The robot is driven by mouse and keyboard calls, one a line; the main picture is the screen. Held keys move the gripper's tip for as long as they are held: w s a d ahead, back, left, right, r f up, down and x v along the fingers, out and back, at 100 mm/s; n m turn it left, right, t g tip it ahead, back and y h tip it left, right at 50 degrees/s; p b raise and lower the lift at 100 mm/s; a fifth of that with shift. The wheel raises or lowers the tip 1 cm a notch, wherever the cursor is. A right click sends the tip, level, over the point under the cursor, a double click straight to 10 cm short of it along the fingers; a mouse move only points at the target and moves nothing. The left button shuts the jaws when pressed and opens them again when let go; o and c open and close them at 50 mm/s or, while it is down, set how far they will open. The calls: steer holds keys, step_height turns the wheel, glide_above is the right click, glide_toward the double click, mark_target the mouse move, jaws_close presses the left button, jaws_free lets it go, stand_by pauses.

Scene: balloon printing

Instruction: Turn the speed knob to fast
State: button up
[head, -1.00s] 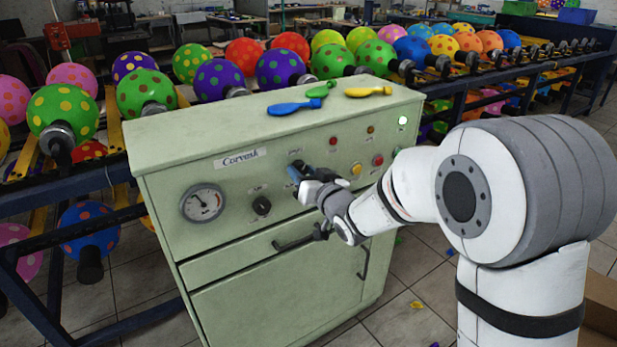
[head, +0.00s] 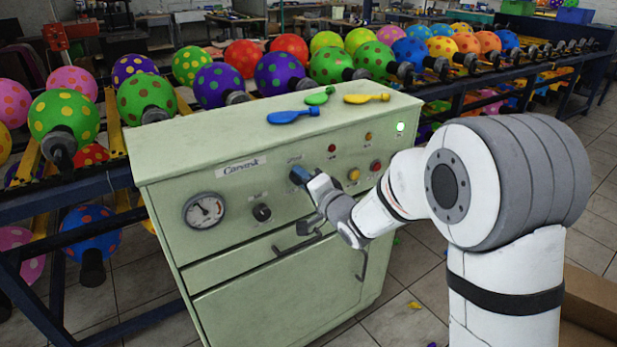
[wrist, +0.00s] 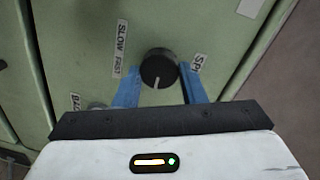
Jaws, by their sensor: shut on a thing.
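The speed knob (wrist: 157,62) is a round black knob with a white pointer line, on the pale green machine (head: 238,190). In the wrist view its pointer aims toward the bottom of the picture, on the FAST side of the SLOW/FAST label (wrist: 120,50). A partly hidden label starting "SP" (wrist: 197,64) lies on the other side. My gripper (head: 299,176) is at the front panel. Its blue fingers stand on both sides of the knob and are shut on it. In the head view, the gripper covers the knob.
A gauge (head: 204,210) and another black knob (head: 262,212) sit left of my gripper. Yellow (head: 353,175) and red (head: 376,166) buttons sit to its right. A drawer handle (head: 297,244) juts out below. Flat balloons (head: 293,116) lie on top.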

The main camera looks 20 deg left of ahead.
steer(key=m+p, duration=0.2)
steer(key=m, duration=0.2)
steer(key=m+p, duration=0.2)
steer(key=m, duration=0.2)
steer(key=shift+w+r+m+y, duration=0.1)
steer(key=shift+r+m+y, duration=0.1)
steer(key=shift+m+y, duration=0.15)
stand_by(0.5)
steer(key=o, duration=0.7)
steer(key=shift+a+f, duration=0.1)
steer(key=shift+c, duration=0.2)
steer(key=o, duration=0.3)
steer(key=shift+f, duration=0.15)
steer(key=shift+o, duration=0.2)
steer(key=v, duration=0.8)
